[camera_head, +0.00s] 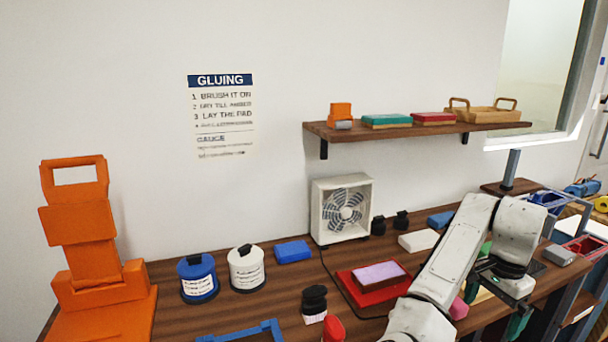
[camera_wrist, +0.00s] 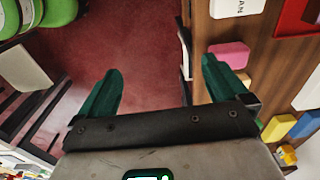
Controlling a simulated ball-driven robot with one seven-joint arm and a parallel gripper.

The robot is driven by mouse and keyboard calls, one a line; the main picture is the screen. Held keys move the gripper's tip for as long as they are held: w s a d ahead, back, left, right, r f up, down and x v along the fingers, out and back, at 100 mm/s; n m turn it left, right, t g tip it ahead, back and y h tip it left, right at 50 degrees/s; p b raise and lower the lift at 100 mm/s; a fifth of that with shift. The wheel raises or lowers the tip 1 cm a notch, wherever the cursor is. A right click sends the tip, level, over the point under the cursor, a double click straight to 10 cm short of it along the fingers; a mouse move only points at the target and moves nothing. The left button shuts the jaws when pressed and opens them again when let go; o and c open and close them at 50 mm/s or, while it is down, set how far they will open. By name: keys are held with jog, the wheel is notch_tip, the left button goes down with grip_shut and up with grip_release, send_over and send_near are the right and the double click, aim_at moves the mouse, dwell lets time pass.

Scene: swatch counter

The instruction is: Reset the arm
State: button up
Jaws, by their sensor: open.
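My arm reaches over the right part of the wooden counter (camera_head: 270,316) in the head view. My gripper (camera_wrist: 160,82) shows in the wrist view with its two green fingers wide apart and nothing between them. It hangs near the counter's edge, with the reddish floor seen between the fingers. In the head view my gripper is partly hidden by the arm. A pink block (camera_wrist: 230,55) lies on the counter beside the right finger in the wrist view, and I cannot tell whether they touch.
A red tray (camera_head: 362,295) with a lilac pad (camera_head: 379,275) lies left of my arm. A white fan (camera_head: 342,210), a blue jar (camera_head: 197,278) and a white jar (camera_head: 246,268) stand on the counter. A shelf (camera_head: 345,132) is on the wall. A tall orange object (camera_head: 80,225) stands at left.

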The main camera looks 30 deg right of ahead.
jog(key=s+a+f+n+h, duration=0.3)
jog(key=a+f+n+h, duration=0.1)
jog(key=a+f+n, duration=0.95)
jog(key=s+a+f+n+y, duration=0.2)
jog(key=s+a+f+n, duration=0.1)
jog(key=a, duration=0.6)
jog(key=s+a+f+n+t+y, duration=0.1)
jog(key=s+a+f+n+y, duration=0.1)
jog(key=a, duration=0.7)
jog(key=s+f+n, duration=0.1)
jog(key=s+f, duration=0.1)
jog(key=s, duration=0.1)
jog(key=shift+s+a, duration=0.15)
jog(key=shift+s, duration=0.1)
